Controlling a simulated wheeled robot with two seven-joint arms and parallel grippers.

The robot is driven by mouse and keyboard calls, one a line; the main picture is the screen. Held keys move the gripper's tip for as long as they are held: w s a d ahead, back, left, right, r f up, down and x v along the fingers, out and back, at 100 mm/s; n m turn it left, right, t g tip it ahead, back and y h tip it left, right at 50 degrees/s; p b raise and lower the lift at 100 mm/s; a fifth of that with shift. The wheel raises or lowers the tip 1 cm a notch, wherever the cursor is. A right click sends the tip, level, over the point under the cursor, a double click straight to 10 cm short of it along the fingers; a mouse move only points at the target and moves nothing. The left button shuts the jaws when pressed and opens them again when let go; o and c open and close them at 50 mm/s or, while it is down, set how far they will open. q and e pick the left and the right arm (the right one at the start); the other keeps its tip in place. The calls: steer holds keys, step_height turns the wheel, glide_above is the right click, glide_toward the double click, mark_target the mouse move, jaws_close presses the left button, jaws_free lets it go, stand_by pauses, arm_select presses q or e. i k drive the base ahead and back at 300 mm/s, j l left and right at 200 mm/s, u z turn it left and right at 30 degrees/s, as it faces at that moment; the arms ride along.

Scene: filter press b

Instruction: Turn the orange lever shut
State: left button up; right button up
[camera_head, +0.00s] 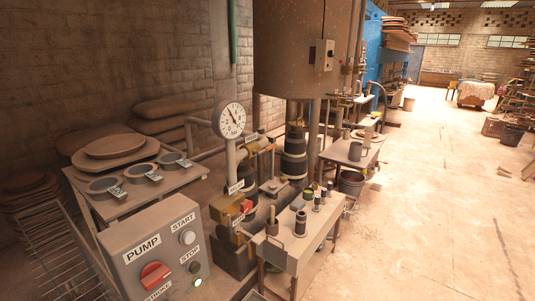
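A small red-orange piece (246,206) shows on a brassy valve block (227,208) low on the pipework, left of the small work table. It may be the orange lever, but it is too small for me to tell its exact shape or which way it points. A second brassy fitting (254,147) sits higher up, just right of the round gauge (229,119). White labels hang near both fittings; their text is too small to read. Neither of my grippers is in view.
A grey control box (195,215) in front has a red knob, START and STOP buttons and a lit green lamp. A small table (275,250) with dark cylinders stands right of the valve block. A large tank (290,50) rises behind. The floor (440,200) at right is open.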

mark_target(255, 152)
steer(key=j+z, duration=0.2)
steer(key=j, duration=0.25)
steer(key=i+l, duration=0.1)
steer(key=l, duration=0.4)
steer(key=l+u, duration=0.1)
steer(key=l, duration=0.4)
steer(key=i+l, duration=0.15)
steer(key=l, duration=0.35)
steer(key=i+l+u, duration=0.1)
steer(key=i+l, duration=0.25)
steer(key=i, duration=0.15)
steer(key=i+l+u, duration=0.1)
steer(key=i+l, duration=0.3)
steer(key=i, duration=0.15)
